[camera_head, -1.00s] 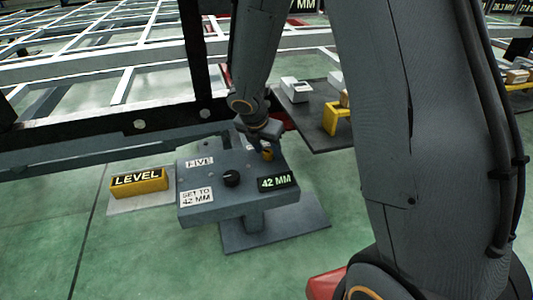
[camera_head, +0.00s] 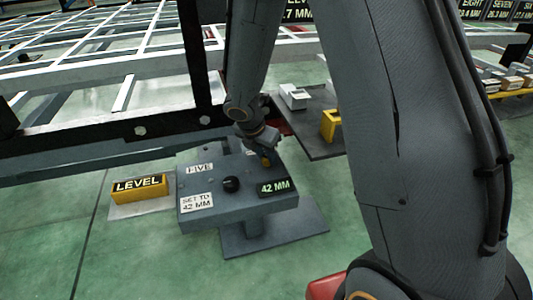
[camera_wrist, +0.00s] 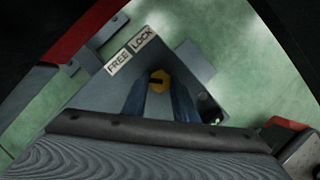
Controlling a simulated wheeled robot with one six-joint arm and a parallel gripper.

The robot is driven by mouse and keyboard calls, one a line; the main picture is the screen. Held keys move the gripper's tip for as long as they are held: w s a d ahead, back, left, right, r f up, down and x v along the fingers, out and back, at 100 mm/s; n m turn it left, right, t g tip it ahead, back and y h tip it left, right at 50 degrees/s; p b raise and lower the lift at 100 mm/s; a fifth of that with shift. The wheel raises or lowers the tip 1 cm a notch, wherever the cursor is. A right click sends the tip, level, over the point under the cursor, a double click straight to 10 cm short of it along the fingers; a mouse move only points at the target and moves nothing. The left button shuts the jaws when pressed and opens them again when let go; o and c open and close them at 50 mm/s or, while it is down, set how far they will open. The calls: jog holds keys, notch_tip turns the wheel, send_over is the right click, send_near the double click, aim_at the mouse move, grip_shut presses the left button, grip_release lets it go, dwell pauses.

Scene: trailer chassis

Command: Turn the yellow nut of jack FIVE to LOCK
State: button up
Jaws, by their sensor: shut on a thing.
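Jack FIVE is a grey box (camera_head: 225,208) with a FIVE label, a SET TO 42 MM label, a black knob (camera_head: 231,184) and a display (camera_head: 274,187) reading 42 MM. A dark mark shows on the nut.
A yellow LEVEL block (camera_head: 140,188) stands left of the jack. A dark table (camera_head: 318,143) with a yellow stand (camera_head: 330,125) and a white block (camera_head: 294,96) is behind on the right. The black chassis beam (camera_head: 100,138) runs behind the jack.

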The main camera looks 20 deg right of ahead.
jog(key=m+g+p, duration=0.1)
jog(key=m+p, duration=0.1)
jog(key=p, duration=0.1)
jog(key=m+h+p, duration=0.1)
jog(key=m+p, duration=0.2)
jog(key=p, duration=0.1)
jog(key=shift+r+g, duration=0.2)
jog(key=shift+g, duration=0.2)
jog(key=m+g+p, duration=0.1)
jog(key=m+p, duration=0.2)
jog(key=shift+w+p, duration=0.2)
jog(key=shift+p, duration=0.1)
jog(key=shift+w+f+m+g+p, duration=0.15)
jog(key=shift+m+g+p, duration=0.55)
jog(key=shift+m, duration=0.6)
jog(key=o, duration=1.1)
jog(key=shift+p+v, duration=1.45)
jog(key=shift+v, duration=2.4)
